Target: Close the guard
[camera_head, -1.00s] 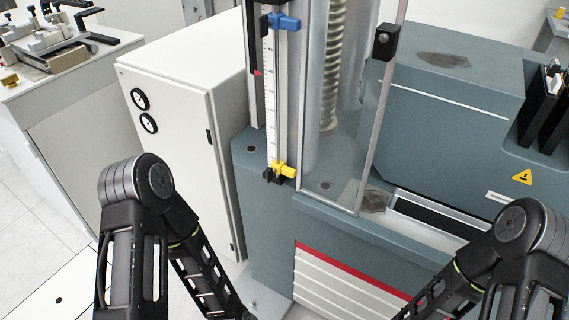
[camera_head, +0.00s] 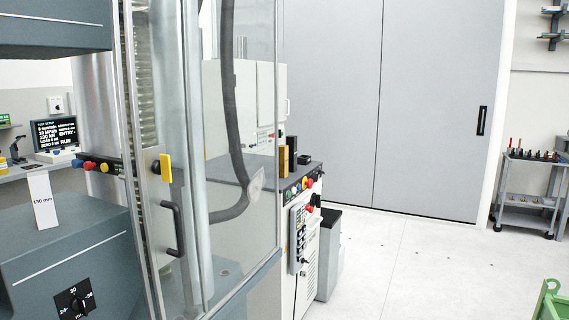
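A tall clear guard panel (camera_head: 262,120) stands upright on the testing machine at the left of the head view. A narrow framed clear section carries a black bar handle (camera_head: 174,228). Metal columns and a dark curved hose (camera_head: 236,110) show through the clear panels. I cannot tell from this view whether the guard is open or shut. Neither of my grippers is in view.
A control cabinet (camera_head: 303,240) with coloured buttons stands right of the machine. A monitor (camera_head: 56,133) is at the far left. Grey sliding doors (camera_head: 400,100) are behind. A tool cart (camera_head: 525,190) and green crate (camera_head: 548,302) are at the right. The middle floor is clear.

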